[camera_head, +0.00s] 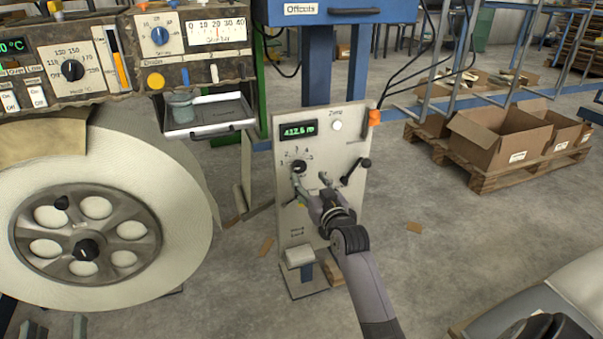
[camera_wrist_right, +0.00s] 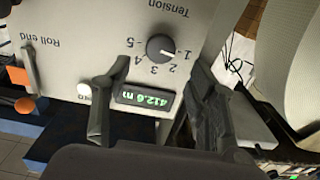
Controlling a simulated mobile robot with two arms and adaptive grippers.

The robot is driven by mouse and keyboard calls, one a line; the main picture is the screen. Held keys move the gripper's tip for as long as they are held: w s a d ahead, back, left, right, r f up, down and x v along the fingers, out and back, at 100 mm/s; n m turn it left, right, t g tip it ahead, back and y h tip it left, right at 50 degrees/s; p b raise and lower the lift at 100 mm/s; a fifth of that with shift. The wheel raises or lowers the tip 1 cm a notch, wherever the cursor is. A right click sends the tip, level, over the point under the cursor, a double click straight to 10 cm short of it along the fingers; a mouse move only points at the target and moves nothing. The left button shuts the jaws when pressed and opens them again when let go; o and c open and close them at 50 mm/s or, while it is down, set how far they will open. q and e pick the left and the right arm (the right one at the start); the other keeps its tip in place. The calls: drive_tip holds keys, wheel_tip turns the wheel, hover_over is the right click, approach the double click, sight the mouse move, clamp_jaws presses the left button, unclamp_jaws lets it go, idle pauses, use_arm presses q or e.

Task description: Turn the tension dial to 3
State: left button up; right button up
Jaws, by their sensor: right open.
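The tension dial (camera_head: 299,167) is a black round knob on the pale upright panel (camera_head: 290,215). In the right wrist view the dial (camera_wrist_right: 160,47) has a scale of 1 to 5 around it, and its white mark appears to point toward 1. My right gripper (camera_head: 312,182) is open in front of the panel, just below the dial. In the wrist view its two fingers (camera_wrist_right: 157,105) are spread apart, with the dial beyond them and nothing between them. My left gripper (camera_head: 53,327) shows only as two separated grey tips at the bottom left edge.
A green display (camera_head: 299,130) reading about 412.6 m sits above the dial, with a white button (camera_head: 337,125) beside it. A black lever (camera_head: 356,171) sticks out at the panel's right. A large white roll (camera_head: 130,170) stands at left.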

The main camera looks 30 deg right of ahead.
sight(300, 167)
drive_tip(key=b+x, duration=0.1)
drive_tip(key=x, duration=0.5)
drive_tip(key=shift+w+b, duration=0.15)
drive_tip(key=shift+b, duration=0.2)
drive_tip(key=shift+w+d, duration=0.1)
drive_tip(key=shift+w, duration=0.15)
use_arm(q)
drive_tip(key=s+r+t+h, duration=0.1)
drive_tip(key=s+r+t, duration=0.3)
drive_tip(key=r, duration=0.4)
drive_tip(key=shift+s+t+h, duration=0.15)
drive_tip(key=shift+t+h, duration=0.25)
drive_tip(key=shift+t, duration=0.3)
use_arm(e)
drive_tip(key=c, duration=1.1)
drive_tip(key=shift+c, duration=0.2)
